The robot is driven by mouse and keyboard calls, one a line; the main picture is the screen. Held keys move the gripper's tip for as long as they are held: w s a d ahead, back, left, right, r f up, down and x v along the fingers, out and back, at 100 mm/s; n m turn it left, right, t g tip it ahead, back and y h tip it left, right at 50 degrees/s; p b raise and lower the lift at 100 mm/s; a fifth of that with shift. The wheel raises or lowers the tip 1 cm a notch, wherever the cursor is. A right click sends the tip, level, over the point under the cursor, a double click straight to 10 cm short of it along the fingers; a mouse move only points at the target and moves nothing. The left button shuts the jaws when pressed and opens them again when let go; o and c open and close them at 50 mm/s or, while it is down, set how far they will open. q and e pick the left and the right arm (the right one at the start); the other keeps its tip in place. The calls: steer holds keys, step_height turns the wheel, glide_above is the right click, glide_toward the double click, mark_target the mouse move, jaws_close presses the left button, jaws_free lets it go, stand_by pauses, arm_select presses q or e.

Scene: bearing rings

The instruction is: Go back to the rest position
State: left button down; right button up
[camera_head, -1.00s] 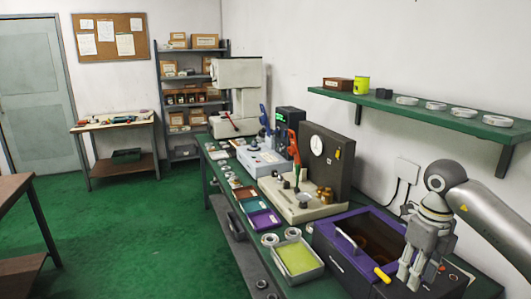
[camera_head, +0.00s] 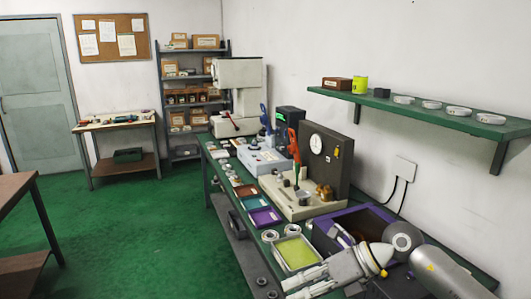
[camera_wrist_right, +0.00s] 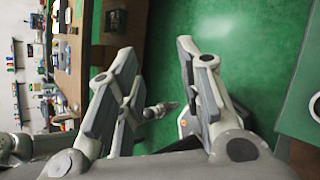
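My right gripper (camera_head: 300,284) comes in from the lower right in the head view. Its fingers point left, low in the picture, in front of the near end of the green bench (camera_head: 222,166). In the right wrist view my right gripper (camera_wrist_right: 156,55) has its fingers spread apart, with green floor between them and nothing held. A small grey part shows farther off between the fingers; I cannot tell what it is. My left gripper is not seen in the head view.
A purple-rimmed box (camera_head: 331,242) and a tray with yellow-green contents (camera_head: 317,262) stand near the right arm. A green shelf (camera_head: 453,121) hangs on the wall. The green floor (camera_head: 130,235) left of the bench is clear.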

steer(key=s+a+r+m+t+y, duration=0.2)
steer(key=a+r+m+t+y, duration=0.6)
steer(key=r, duration=0.3)
steer(key=w+d+f+m+t+h, duration=0.25)
steer(key=d+m+t+h, duration=0.3)
steer(key=m, duration=0.55)
steer(key=w+d+f+m+t+h, duration=0.25)
steer(key=d+m+t+h, duration=0.35)
steer(key=m, duration=0.4)
steer(key=s+d+f+m+g+h, duration=0.5)
steer(key=d+f+m+h, duration=0.25)
steer(key=f, duration=0.45)
steer(key=s+d+f+m+g, duration=0.1)
steer(key=s+f+m+g, duration=0.1)
steer(key=s+f+g, duration=0.75)
steer(key=s+d+f+m+g, duration=0.1)
steer(key=s+f+m+g, duration=0.15)
steer(key=s+f, duration=0.85)
steer(key=s+f+g, duration=0.1)
steer(key=s+f, duration=0.1)
steer(key=f, duration=0.8)
steer(key=s+f, duration=0.3)
steer(key=f, duration=0.7)
steer(key=s+d+f+g, duration=0.1)
steer(key=s+d+f, duration=0.1)
steer(key=s+f, duration=1.4)
steer(key=shift+s+d+f+n+g, duration=0.2)
steer(key=shift+d+f+n+g, duration=0.2)
steer(key=shift+f, duration=0.55)
